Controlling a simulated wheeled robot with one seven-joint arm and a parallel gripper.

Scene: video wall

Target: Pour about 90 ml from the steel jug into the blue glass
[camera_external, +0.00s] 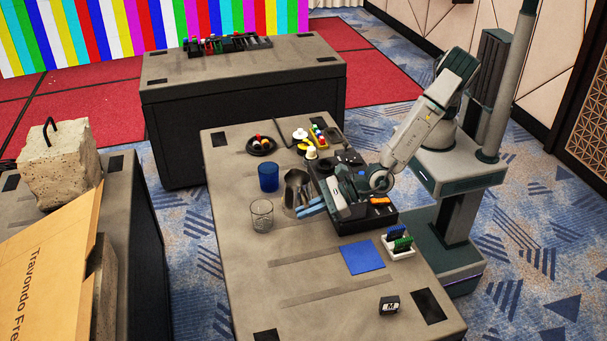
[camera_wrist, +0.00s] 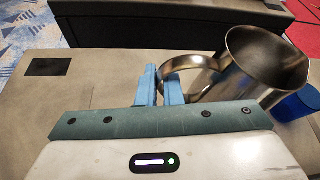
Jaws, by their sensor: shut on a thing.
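The steel jug (camera_external: 294,188) is near the middle of the table. My gripper (camera_external: 305,209) reaches it from the right, and its blue fingers are shut on the handle. In the wrist view the jug (camera_wrist: 262,62) shows its open mouth and its loop handle, with my gripper (camera_wrist: 161,80) at the handle's left side. The jug looks roughly upright; I cannot tell whether its base touches the table. The blue glass (camera_external: 268,177) stands upright just left of the jug, apart from it. It also shows in the wrist view (camera_wrist: 297,106), partly hidden behind the jug.
A clear glass (camera_external: 262,215) stands close in front of the jug. A dark bowl (camera_external: 262,145) with small items is behind the blue glass. A black tray (camera_external: 350,226) lies under my arm. A blue mat (camera_external: 362,257) lies nearer the front. The table's left front is clear.

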